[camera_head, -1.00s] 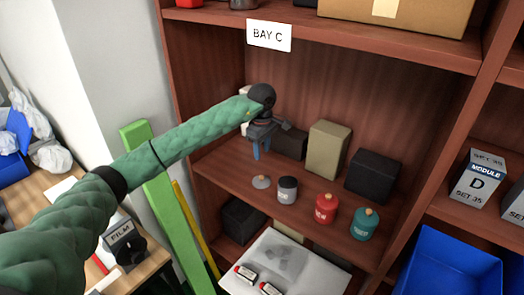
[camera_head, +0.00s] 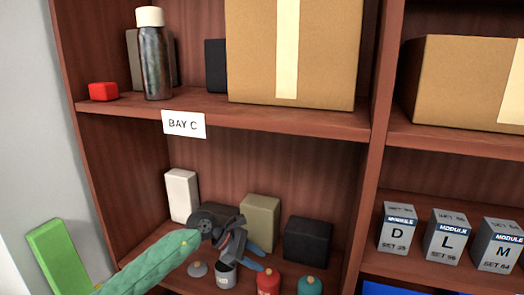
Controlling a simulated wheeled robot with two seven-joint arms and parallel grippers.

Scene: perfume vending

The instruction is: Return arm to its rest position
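My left arm, in a green quilted sleeve, reaches in from the lower left to the lower shelf of Bay C. Its dark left gripper (camera_head: 260,258) has two blue fingers spread apart with nothing visible between them. It shows just above and right of a dark grey canister (camera_head: 224,277); I cannot tell whether they touch. A small grey lid-like piece (camera_head: 197,269) lies to the canister's left. A red bottle (camera_head: 268,282) and a teal bottle (camera_head: 310,287) stand to the right, cut by the bottom edge. My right gripper is out of view.
Behind the gripper stand a white box (camera_head: 181,195), an olive box (camera_head: 261,222) and a black box (camera_head: 308,240). The upper shelf edge (camera_head: 260,123) with the Bay C sign (camera_head: 184,124) is above the arm. A green board (camera_head: 58,262) stands at the left.

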